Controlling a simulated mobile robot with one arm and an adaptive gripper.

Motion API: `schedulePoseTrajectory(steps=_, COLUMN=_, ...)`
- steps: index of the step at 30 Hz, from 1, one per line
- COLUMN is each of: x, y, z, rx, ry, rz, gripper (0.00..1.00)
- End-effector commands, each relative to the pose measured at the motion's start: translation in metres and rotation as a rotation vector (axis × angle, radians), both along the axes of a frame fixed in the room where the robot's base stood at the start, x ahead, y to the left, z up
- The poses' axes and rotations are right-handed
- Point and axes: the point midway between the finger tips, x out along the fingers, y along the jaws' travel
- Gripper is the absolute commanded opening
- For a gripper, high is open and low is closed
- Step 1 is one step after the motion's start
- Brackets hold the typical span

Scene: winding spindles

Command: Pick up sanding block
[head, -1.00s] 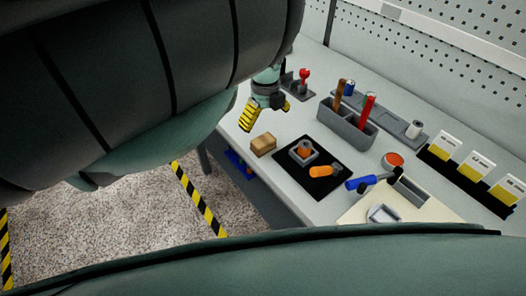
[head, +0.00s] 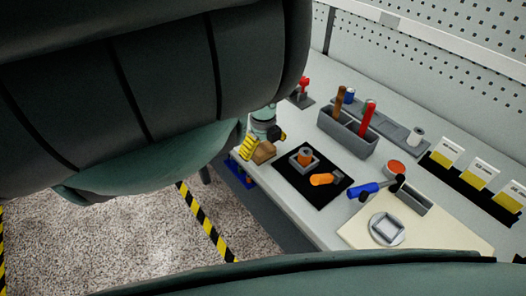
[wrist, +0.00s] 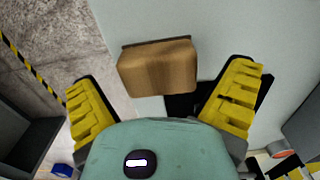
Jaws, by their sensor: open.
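The sanding block (head: 264,153) is a brown, wood-coloured block lying near the front edge of the workbench, left of the black mat. In the wrist view the sanding block (wrist: 157,68) sits between and a little beyond my yellow fingertips, with a dark layer along its far edge. My gripper (head: 264,141) is directly over or beside the block in the head view, and partly hides it. In the wrist view my gripper (wrist: 163,82) has its two yellow fingers wide apart and nothing held between them. Whether a finger touches the block cannot be told.
Right of the block lies a black mat (head: 294,191) with a grey square holder and an orange-handled tool. Behind stands a grey caddy (head: 345,137) with upright tools. A blue-handled tool (head: 365,190) and a cream board (head: 455,236) are further right. The bench's front edge is close.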

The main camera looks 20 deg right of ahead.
Motion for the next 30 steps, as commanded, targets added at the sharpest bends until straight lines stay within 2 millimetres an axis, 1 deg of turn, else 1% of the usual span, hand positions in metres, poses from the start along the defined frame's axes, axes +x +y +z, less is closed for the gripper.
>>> schedulePoseTrajectory(steps=4, x=-0.0007, y=0.0011, z=-0.0066, rx=0.004, ry=0.000, rz=-0.001, gripper=1.00)
schedulePoseTrajectory(steps=11, x=-0.0003, y=0.0015, z=-0.0068, rx=0.004, ry=0.000, rz=0.000, gripper=1.00)
schedulePoseTrajectory(steps=30, x=-0.0002, y=0.0014, z=-0.0065, rx=0.003, ry=0.000, rz=0.000, gripper=0.34)
